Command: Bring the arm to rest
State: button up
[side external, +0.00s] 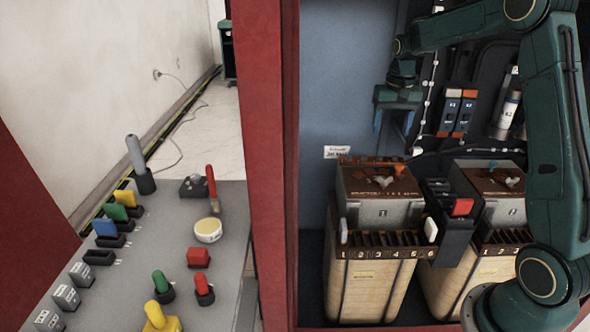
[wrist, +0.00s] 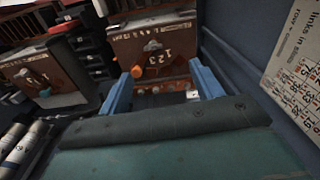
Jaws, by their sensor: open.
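My gripper (side external: 393,121) hangs in the upper part of the cabinet, in front of its blue-grey back wall. Its two blue fingers point down and are apart, with nothing between them. In the wrist view the fingers (wrist: 162,90) also stand wide apart. Below and beyond them is a brown-topped transformer box marked 1 2 3 (wrist: 150,48), with an orange knob near the left finger. In the side view my gripper is above the left transformer box (side external: 382,210) and clear of it.
A second transformer box (side external: 500,210) stands at right, with a dark unit with a red block (side external: 462,207) between them. A red cabinet post (side external: 266,170) separates the cabinet from a grey bench (side external: 130,265) holding coloured handles, a red screwdriver-like tool (side external: 212,187) and a round tin (side external: 208,230).

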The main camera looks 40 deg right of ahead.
jog(key=s+a+r+n+t, duration=0.1)
jog(key=s+a+r+n, duration=0.1)
jog(key=s+a+r, duration=0.4)
jog(key=s+a+r+n+t, duration=0.1)
jog(key=s+a+r+n, duration=0.2)
jog(key=a, duration=0.6)
jog(key=s+a+n+t, duration=0.1)
jog(key=s+a, duration=0.3)
jog(key=s, duration=0.3)
jog(key=s+a+n+t, duration=0.2)
jog(key=s+a, duration=0.2)
jog(key=s, duration=0.4)
jog(key=shift+a+f, duration=0.4)
jog(key=shift+f, duration=0.05)
